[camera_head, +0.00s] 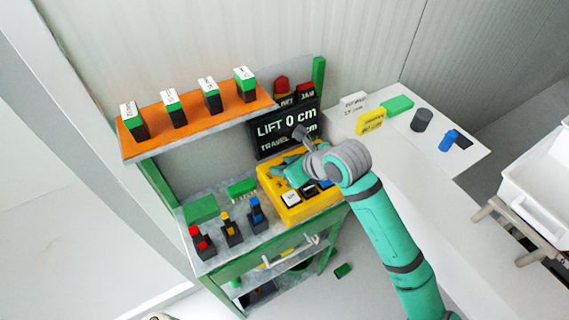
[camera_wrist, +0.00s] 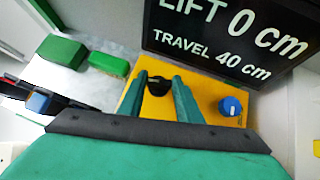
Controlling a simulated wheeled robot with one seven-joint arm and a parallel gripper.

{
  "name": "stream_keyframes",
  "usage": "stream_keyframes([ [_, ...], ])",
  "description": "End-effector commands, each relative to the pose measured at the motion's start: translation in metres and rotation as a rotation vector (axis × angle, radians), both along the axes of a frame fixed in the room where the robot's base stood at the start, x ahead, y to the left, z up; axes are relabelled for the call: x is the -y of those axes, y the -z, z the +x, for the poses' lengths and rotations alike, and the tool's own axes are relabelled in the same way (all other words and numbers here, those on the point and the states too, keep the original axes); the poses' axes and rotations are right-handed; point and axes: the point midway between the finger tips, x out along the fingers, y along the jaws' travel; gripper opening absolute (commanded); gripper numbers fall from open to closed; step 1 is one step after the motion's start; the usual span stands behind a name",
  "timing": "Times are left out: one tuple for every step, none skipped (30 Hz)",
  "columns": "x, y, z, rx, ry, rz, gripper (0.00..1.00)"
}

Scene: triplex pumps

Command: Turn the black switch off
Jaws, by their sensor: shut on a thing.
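The black switch (camera_wrist: 159,86) is a dark knob on the yellow panel (camera_wrist: 208,84), seen between my fingers in the wrist view. My gripper (camera_wrist: 160,80) reaches over the panel with its two teal fingers on either side of the knob, shut on it. A blue knob (camera_wrist: 231,106) sits to the right on the same panel, apart from the fingers. In the head view my gripper (camera_head: 284,170) is over the back of the yellow panel (camera_head: 291,211), and my wrist hides the black switch there.
A black display (camera_head: 288,130) reading "LIFT 0 cm" stands right behind the panel. An orange shelf (camera_head: 210,122) with several labelled blocks hangs at the left. Red, yellow and blue switches (camera_head: 256,214) stand left of the panel. Green blocks (camera_wrist: 62,50) lie nearby.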

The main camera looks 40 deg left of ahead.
Motion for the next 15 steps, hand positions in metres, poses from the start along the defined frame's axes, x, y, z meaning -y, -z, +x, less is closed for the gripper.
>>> stream_keyframes([
  [0.0006,-0.0001,-0.0014,0.002,0.031,-0.002,0.09],
  [0.0004,-0.0001,-0.0020,0.002,0.050,-0.002,0.09],
  [0.0003,0.0001,-0.0022,0.001,0.075,-0.002,0.09],
  [0.0003,-0.0001,-0.0021,0.002,0.093,-0.002,0.09],
  [0.0001,-0.0001,-0.0026,0.000,0.110,-0.002,0.09],
  [0.0000,-0.0002,-0.0026,0.000,0.129,-0.002,0.09],
  [0.0000,-0.0001,-0.0026,0.001,0.143,-0.002,0.09],
  [-0.0001,-0.0001,-0.0026,0.000,0.156,-0.002,0.09],
  [-0.0002,0.0000,-0.0030,-0.001,0.170,-0.002,0.09],
  [-0.0002,0.0000,-0.0030,0.000,0.180,-0.002,0.09],
  [-0.0003,0.0000,-0.0031,0.000,0.189,-0.002,0.09],
  [-0.0003,0.0001,-0.0032,-0.001,0.200,-0.002,0.09],
  [-0.0002,0.0002,-0.0030,0.000,0.207,-0.003,0.09],
  [0.0000,0.0002,-0.0028,0.000,0.213,-0.003,0.09],
  [0.0001,0.0003,-0.0028,-0.001,0.221,-0.003,0.09],
])
